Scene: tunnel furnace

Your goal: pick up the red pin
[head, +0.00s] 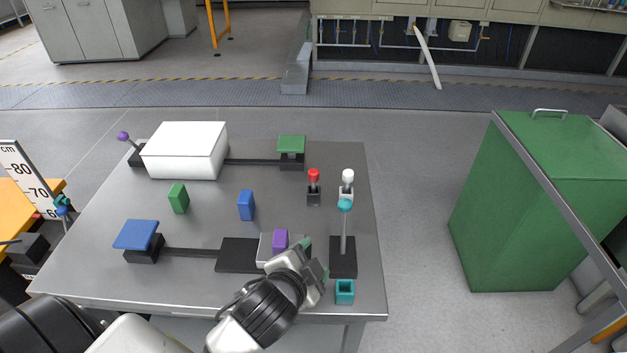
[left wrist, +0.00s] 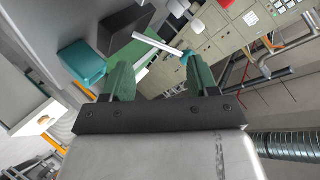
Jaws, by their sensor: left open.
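The red pin (head: 313,175) stands upright in a small black holder at the back right of the table in the head view. A white-topped pin (head: 347,177) stands just to its right. My left gripper (head: 315,259) is at the front right of the table, well nearer to me than the red pin and apart from it. In the left wrist view its green fingers (left wrist: 161,76) are spread with nothing between them. The red pin does not show clearly in the left wrist view. My right gripper is not in view.
A teal-knobbed lever (head: 344,207) rises beside my left gripper, between it and the pins. A teal block (head: 345,291) and a purple block (head: 280,239) are close by. A blue block (head: 246,205), green block (head: 178,198) and white box (head: 184,151) stand farther left.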

